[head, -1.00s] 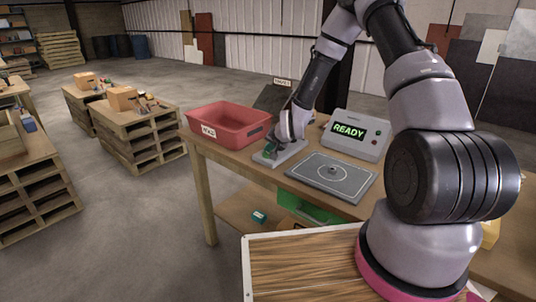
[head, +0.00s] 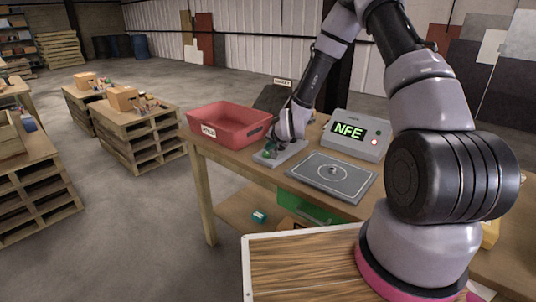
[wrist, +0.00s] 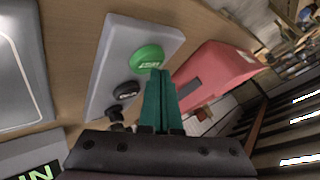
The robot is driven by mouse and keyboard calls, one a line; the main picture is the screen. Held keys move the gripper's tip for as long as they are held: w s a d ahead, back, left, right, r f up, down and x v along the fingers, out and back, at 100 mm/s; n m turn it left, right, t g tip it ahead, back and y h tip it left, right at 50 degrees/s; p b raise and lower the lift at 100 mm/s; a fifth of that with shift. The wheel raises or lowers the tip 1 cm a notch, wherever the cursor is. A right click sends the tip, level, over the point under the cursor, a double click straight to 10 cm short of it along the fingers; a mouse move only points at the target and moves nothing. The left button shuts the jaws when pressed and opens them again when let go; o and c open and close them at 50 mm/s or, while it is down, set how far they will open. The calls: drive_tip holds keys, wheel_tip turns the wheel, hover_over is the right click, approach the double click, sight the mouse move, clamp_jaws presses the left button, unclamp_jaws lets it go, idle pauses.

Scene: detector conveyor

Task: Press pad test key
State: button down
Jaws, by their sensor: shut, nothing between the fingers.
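A light grey key pad (head: 292,153) lies on the workbench and also shows in the wrist view (wrist: 125,40). It carries a round green key (wrist: 146,57) with a pale label too small to read, and a black key (wrist: 126,90) beside it. My gripper (wrist: 160,73) has teal fingers closed together, with nothing between them. Its tips overlap the green key's lower right edge in the wrist view; I cannot tell whether they touch. In the head view my gripper (head: 269,149) is low over the pad and hides the keys.
A grey detector box (head: 358,134) reads "NFE" in green, with a lit button on its right. A flat grey plate (head: 332,178) with a circle mark lies in front of it. A red bin (head: 228,125) stands left of the pad. A dark panel stands behind the arm.

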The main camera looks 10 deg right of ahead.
drive_tip(key=shift+r, duration=0.3)
drive_tip(key=shift+r, duration=2.55)
drive_tip(key=s+d+r, duration=0.3)
drive_tip(key=r, duration=0.4)
drive_tip(key=s+d+r+n+h, duration=0.15)
drive_tip(key=s+r, duration=0.25)
drive_tip(key=r, duration=0.4)
drive_tip(key=s+d+r, duration=0.3)
drive_tip(key=r, duration=0.4)
drive_tip(key=s+d+r, duration=0.2)
drive_tip(key=s+r, duration=0.2)
drive_tip(key=s, duration=0.4)
drive_tip(key=s+d+r+g, duration=0.1)
drive_tip(key=s+r, duration=0.3)
drive_tip(key=s, duration=0.4)
drive_tip(key=s+d+r, duration=0.2)
drive_tip(key=s+r, duration=0.1)
drive_tip(key=s, duration=0.5)
drive_tip(key=shift+d+r, duration=0.3)
drive_tip(key=shift+r, duration=0.1)
